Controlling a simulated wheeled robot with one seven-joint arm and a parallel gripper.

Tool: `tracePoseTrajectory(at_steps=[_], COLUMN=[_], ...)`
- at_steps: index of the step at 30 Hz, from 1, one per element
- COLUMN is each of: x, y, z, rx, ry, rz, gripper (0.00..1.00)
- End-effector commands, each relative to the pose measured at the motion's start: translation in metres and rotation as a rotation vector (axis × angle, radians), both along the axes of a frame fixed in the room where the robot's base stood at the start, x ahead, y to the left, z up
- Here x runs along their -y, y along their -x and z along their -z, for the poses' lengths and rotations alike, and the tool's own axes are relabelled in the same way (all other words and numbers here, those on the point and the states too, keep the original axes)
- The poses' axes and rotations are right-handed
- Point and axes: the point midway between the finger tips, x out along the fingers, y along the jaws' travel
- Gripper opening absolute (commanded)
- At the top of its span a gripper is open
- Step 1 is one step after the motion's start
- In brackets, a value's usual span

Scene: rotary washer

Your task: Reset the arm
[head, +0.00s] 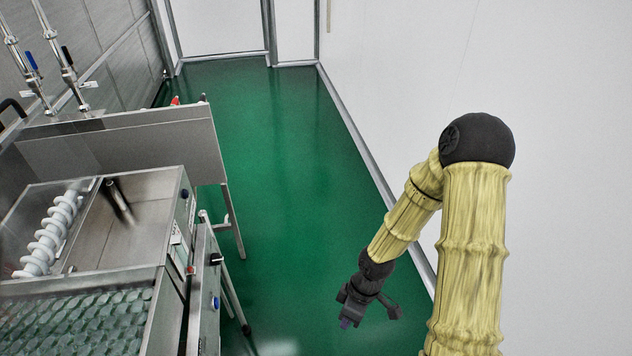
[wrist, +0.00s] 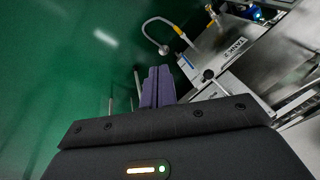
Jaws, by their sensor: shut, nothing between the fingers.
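My arm, in yellow covers with dark joints, is bent over at the right of the head view. My gripper (head: 346,322) hangs low over the green floor, to the right of the steel washer (head: 178,225) and apart from it. In the wrist view the purple fingers of my gripper (wrist: 158,86) are together, with nothing between them. Part of the washer (wrist: 240,62) shows at the upper right of the wrist view.
The green floor (head: 275,160) is clear between the washer and the white wall (head: 400,80) on the right. A steel sink unit (head: 125,145) with taps stands behind the washer. A spray hose (wrist: 160,25) shows in the wrist view.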

Motion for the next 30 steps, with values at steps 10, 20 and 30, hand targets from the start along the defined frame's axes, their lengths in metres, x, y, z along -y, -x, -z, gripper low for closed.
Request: tracePoseTrajectory(at_steps=[10,20,30], x=[0.050,0.073,0.078], y=[-0.016,-0.008,0.006], z=[-0.083,-0.165,-0.208], rx=[0.087,0.183,0.208], ry=[0.221,0.244,0.168], rz=[0.425,0.889,1.175], gripper=[0.00,0.00,0.00])
